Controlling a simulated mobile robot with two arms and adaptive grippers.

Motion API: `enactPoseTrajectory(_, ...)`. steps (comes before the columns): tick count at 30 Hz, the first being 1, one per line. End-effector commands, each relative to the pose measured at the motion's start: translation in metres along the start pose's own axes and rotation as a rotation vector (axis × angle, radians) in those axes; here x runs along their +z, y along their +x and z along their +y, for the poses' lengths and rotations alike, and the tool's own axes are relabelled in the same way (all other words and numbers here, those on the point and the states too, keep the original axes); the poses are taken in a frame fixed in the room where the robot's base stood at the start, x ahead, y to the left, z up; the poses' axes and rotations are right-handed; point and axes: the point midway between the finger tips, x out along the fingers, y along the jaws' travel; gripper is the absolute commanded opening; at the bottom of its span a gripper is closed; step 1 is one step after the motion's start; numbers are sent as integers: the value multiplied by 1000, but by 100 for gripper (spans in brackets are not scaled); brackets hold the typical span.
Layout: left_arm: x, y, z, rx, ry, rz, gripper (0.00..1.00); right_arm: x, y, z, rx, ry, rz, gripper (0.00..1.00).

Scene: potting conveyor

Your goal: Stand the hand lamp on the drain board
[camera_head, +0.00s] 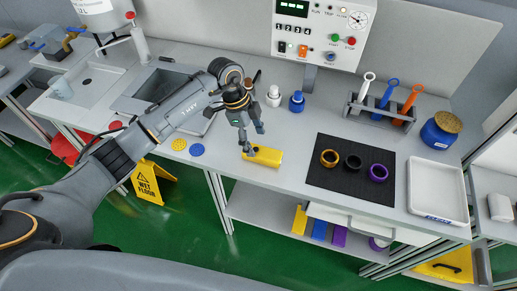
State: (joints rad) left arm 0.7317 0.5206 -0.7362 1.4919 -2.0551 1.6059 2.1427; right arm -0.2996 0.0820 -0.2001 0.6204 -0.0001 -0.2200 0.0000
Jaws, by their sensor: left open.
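A yellow block-like object, which looks like the hand lamp (266,156), lies on its side on the grey bench, left of the black mat. My left gripper (252,141) is open, pointing down just above and at the left end of the yellow object. One fingertip overlaps that end in the picture; I cannot tell whether it touches. A pale rimmed panel, seemingly the drain board (92,86), is at the far left beside the sink basin (150,91). My left arm covers part of the basin area. My right gripper is not in view.
White (273,96) and blue (297,101) bottles stand behind my gripper. The black mat (325,184) holds three rings. A tool rack (352,112) and white tray (424,172) are at right. Coloured discs lie near the front edge.

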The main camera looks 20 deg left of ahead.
Motion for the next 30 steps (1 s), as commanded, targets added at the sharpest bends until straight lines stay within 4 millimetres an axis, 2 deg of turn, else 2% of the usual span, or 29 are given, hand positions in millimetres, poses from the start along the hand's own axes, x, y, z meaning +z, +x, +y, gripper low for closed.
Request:
enactPoseTrajectory(1,1,-10,-2,-6,1,-1,69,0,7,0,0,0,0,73)
enactPoseTrajectory(6,1,-43,-1,-5,1,0,69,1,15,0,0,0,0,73)
enactPoseTrajectory(12,0,-65,0,-1,-1,0,69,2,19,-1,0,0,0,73)
enactPoseTrajectory(17,0,-70,0,0,-1,1,69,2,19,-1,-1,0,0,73)
enactPoseTrajectory(30,-2,-68,0,0,5,10,69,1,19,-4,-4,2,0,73)
